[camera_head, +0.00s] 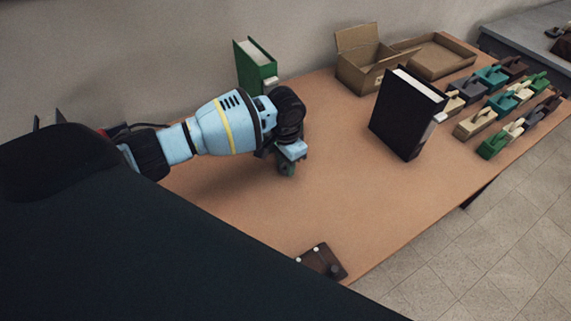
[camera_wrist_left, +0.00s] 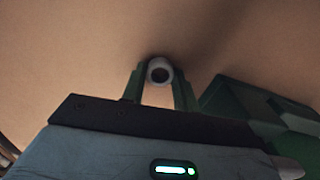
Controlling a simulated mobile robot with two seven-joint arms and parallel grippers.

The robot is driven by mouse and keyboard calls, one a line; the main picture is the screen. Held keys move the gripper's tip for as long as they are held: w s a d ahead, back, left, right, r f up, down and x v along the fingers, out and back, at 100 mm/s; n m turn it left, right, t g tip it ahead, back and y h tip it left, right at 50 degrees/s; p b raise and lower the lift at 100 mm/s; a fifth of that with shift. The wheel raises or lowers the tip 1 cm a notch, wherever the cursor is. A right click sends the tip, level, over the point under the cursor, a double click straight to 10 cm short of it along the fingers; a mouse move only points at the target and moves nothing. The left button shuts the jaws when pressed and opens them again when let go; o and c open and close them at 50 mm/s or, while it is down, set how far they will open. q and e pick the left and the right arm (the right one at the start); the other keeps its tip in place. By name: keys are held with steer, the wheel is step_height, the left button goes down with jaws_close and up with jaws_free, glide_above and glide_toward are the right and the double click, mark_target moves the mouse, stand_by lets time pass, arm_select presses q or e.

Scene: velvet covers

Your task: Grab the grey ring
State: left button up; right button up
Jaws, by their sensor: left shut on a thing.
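The grey ring (camera_wrist_left: 158,62) shows in the left wrist view as a small pale grey ring with a dark middle. It sits between the tips of the green fingers of my left gripper (camera_wrist_left: 159,76), which is shut on it. In the head view my left gripper (camera_head: 287,168) points down at the tabletop, left of the black book. The ring cannot be made out there. I cannot tell whether it touches the table. My right gripper is not in view.
A black book (camera_head: 405,115) and a green book (camera_head: 254,66) stand on the wooden table (camera_head: 260,220). A dark brown piece (camera_head: 318,260) lies near the front edge.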

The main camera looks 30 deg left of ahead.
arm_select(q)
steer(key=shift+r, duration=0.45)
steer(key=r, duration=0.1)
steer(key=d+r, duration=0.1)
steer(key=shift+s+r, duration=0.15)
steer(key=shift+r, duration=0.15)
steer(key=s+d, duration=0.1)
steer(key=d, duration=0.3)
steer(key=s+d, duration=0.2)
steer(key=d, duration=0.3)
steer(key=s+d+r, duration=0.1)
steer(key=d, duration=0.3)
steer(key=shift+s+d, duration=0.15)
steer(key=shift+s+d+r, duration=0.1)
steer(key=shift+s+d, duration=0.05)
steer(key=shift+d, duration=0.3)
